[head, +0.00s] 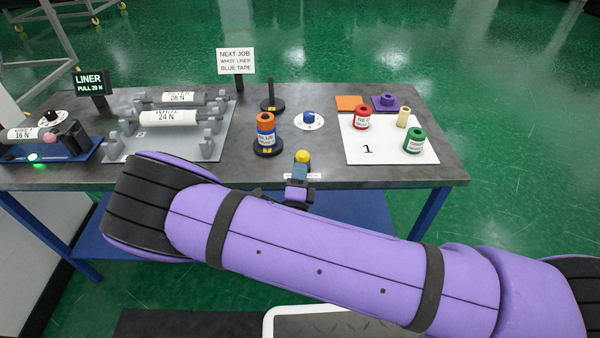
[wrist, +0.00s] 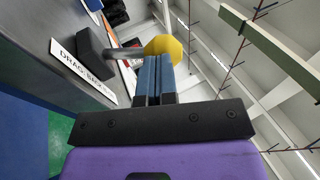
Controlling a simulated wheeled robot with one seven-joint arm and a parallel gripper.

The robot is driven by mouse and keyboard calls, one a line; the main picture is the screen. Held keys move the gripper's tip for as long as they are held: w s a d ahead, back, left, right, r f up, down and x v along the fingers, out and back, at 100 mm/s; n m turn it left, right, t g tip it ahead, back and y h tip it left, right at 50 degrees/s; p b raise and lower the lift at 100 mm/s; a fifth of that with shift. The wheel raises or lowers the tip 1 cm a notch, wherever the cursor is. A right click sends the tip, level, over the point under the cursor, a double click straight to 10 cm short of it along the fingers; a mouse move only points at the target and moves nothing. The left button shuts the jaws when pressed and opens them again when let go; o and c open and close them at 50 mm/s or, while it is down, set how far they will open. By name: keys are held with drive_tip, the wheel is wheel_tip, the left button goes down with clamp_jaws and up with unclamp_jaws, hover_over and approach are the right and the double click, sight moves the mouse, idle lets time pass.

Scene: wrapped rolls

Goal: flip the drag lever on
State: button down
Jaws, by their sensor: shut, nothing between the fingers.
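The drag lever has a yellow ball knob (head: 302,156) at the front edge of the table. In the wrist view the knob (wrist: 168,46) sits on the end of a grey rod (wrist: 122,54) that sticks out from a dark block (wrist: 92,52). A white label reading "DRAG" and more (wrist: 84,68) lies beside the block. My gripper (head: 300,166) is shut and empty, with its blue fingertips (wrist: 154,62) right up at the knob. I cannot tell whether they touch it. The fingers hide part of the knob's lower side.
Behind the lever stand a blue and orange roll stack (head: 266,135) and a blue knob on a white dial (head: 309,119). A white mat (head: 385,150) with several rolls lies right. A roller rack (head: 160,150) stands left. The table front (head: 400,178) right of the lever is clear.

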drive_tip(key=r+g, duration=0.1)
drive_tip(key=w+r+g, duration=0.1)
drive_tip(key=g, duration=0.1)
drive_tip(key=shift+w+r+y, duration=0.1)
drive_tip(key=shift+w+y, duration=0.2)
drive_tip(key=shift+y, duration=0.1)
drive_tip(key=w+r+g, duration=0.1)
drive_tip(key=w+n+g, duration=0.1)
drive_tip(key=g, duration=0.1)
drive_tip(key=shift+w+d+r+y, duration=0.1)
drive_tip(key=shift+w+r+y, duration=0.2)
drive_tip(key=shift+r+y, duration=0.1)
drive_tip(key=w+g, duration=0.2)
drive_tip(key=g, duration=0.1)
drive_tip(key=shift+w+r, duration=0.1)
drive_tip(key=shift+r, duration=0.2)
drive_tip(key=w+g, duration=0.2)
drive_tip(key=g, duration=0.1)
drive_tip(key=shift+w+n+y, duration=0.25)
drive_tip(key=shift+n+y, duration=0.05)
drive_tip(key=shift+n, duration=0.1)
drive_tip(key=shift+w+f, duration=0.1)
drive_tip(key=shift+w, duration=0.1)
drive_tip(key=shift+w+d, duration=0.1)
drive_tip(key=shift+w, duration=0.4)
